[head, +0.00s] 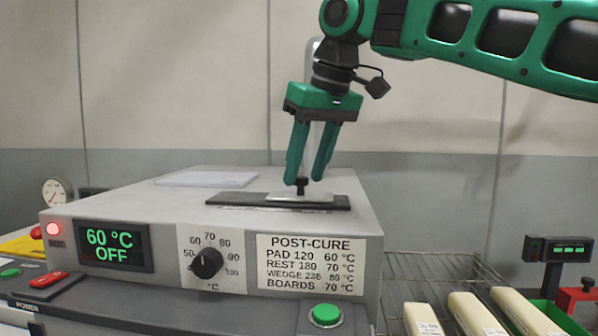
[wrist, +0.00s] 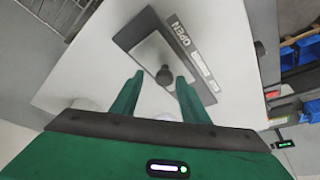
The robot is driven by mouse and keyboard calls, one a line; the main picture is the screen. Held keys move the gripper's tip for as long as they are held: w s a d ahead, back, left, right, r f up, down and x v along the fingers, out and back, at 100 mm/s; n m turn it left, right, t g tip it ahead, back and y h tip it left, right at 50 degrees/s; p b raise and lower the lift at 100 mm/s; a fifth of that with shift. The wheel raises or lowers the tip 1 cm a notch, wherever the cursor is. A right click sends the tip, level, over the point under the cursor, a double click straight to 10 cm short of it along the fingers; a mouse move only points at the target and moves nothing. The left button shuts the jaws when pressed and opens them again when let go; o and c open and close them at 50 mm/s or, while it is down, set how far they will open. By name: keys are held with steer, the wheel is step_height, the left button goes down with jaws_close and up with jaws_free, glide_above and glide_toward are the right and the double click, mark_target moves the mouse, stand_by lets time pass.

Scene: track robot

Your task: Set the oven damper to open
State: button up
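The oven (head: 150,205) is a grey box with a damper on its top. The damper is a pale plate (head: 300,198) with a black knob (head: 302,184), set in a dark frame (head: 235,202). In the wrist view the knob (wrist: 164,76) sits on the pale plate (wrist: 152,50), with an "OPEN" label (wrist: 180,34) along the frame's side towards one end. A second label (wrist: 203,70) lies further along; its words are hard to read. My gripper (head: 304,180) is open above the damper, its fingertips at either side of the knob, with no clear contact. It also shows in the wrist view (wrist: 160,78).
The oven front has a "60 °C OFF" display (head: 113,246), a temperature dial (head: 207,263) and a post-cure card (head: 311,266). A clear flat sheet (head: 207,179) lies on the oven top. A wire rack (head: 440,270) and pale boards (head: 475,314) stand at right.

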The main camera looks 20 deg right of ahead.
steer(key=shift+s+a+r, duration=0.1)
steer(key=shift+v, duration=0.8)
steer(key=v, duration=0.9)
